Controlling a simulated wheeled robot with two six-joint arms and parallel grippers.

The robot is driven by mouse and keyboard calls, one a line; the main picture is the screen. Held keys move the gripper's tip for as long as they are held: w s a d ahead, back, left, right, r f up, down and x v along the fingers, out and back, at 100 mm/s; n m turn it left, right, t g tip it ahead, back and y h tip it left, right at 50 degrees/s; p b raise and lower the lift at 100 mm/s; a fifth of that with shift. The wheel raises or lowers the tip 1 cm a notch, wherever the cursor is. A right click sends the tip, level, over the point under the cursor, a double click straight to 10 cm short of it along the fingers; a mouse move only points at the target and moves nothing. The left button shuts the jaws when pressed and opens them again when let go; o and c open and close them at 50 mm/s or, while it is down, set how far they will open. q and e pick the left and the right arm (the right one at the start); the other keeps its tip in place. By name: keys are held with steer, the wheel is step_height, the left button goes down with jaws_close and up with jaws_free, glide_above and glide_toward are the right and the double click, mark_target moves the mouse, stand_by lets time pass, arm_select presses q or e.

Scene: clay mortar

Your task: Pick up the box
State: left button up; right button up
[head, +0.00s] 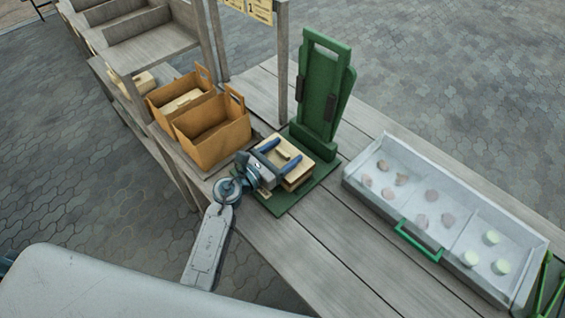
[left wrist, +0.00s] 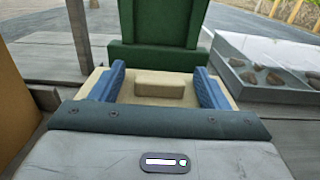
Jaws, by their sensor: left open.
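A light wooden box (head: 296,172) with a small raised block on its lid sits on the base of a green press-like stand (head: 318,100). My left gripper (head: 277,153) is over the box, its blue fingers apart on either side of the raised block. In the left wrist view the raised block (left wrist: 160,84) lies between the open fingers (left wrist: 160,88), with gaps on both sides. The box top (left wrist: 232,88) shows beneath them. My right gripper is not in view.
Two open brown cardboard carriers (head: 211,136) stand left of the stand. A grey tray (head: 440,212) with pinkish lumps and pale green pieces lies to the right, with a green handle (head: 418,241). Wooden shelves (head: 150,45) rise at the back left. Bare planks lie in front.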

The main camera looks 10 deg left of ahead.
arm_select(q)
steer(key=shift+c, duration=0.2)
steer(key=c, duration=1.5)
